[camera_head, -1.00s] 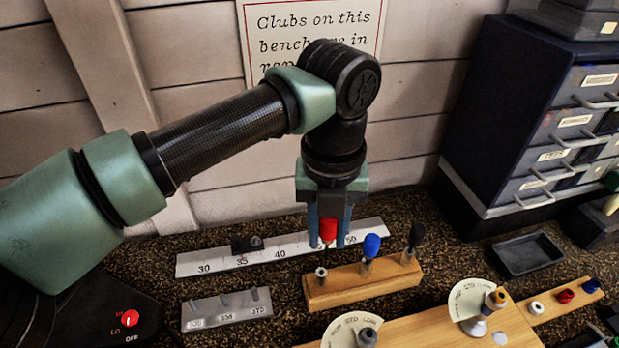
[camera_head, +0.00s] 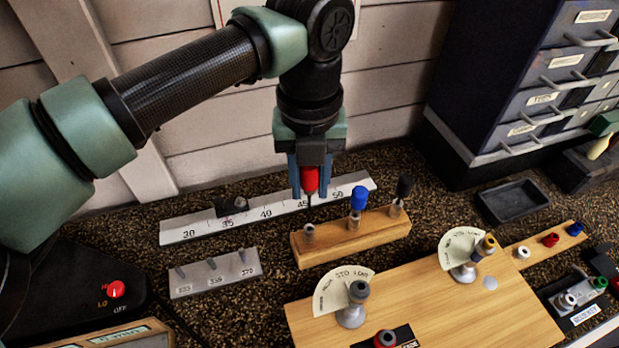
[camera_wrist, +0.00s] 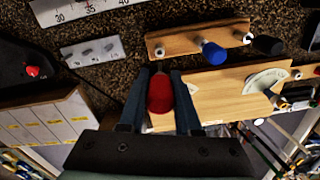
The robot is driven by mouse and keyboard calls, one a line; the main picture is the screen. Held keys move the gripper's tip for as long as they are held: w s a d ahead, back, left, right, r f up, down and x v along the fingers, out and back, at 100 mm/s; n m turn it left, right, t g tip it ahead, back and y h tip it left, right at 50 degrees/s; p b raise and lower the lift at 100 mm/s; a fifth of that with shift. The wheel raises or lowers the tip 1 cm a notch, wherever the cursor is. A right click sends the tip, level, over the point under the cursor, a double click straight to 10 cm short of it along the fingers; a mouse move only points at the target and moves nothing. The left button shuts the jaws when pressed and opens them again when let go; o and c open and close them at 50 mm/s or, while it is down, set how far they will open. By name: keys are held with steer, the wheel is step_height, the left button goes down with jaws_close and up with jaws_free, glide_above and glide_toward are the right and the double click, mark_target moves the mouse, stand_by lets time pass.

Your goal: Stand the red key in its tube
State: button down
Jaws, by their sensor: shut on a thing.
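The red key (camera_head: 310,180) hangs handle-up and roughly upright in my gripper (camera_head: 310,188), which is shut on its red handle. Its thin dark shaft points down, above an empty metal tube (camera_head: 309,233) at the left end of the wooden block (camera_head: 345,243). The shaft's tip looks apart from the tube; how well it lines up in depth is hard to tell. In the wrist view, the red handle (camera_wrist: 160,95) sits between the two fingers, with the empty tube (camera_wrist: 159,51) just beyond.
A blue-handled key (camera_head: 358,198) and a black-handled one (camera_head: 404,187) stand in the same block. A ruler (camera_head: 190,230) lies behind, a grey slotted block (camera_head: 213,276) to the left. A wooden board (camera_head: 430,310) with dial fixtures lies in front.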

mark_target(309, 210)
steer(key=shift+f+b, duration=1.4)
steer(key=shift+f, duration=0.7)
steer(key=shift+f+b, duration=2.2)
steer(key=c, duration=0.5)
jaws_free()
step_height(309, 210, up, 13)
stand_by(0.4)
steer(key=shift+f, duration=0.1)
stand_by(0.5)
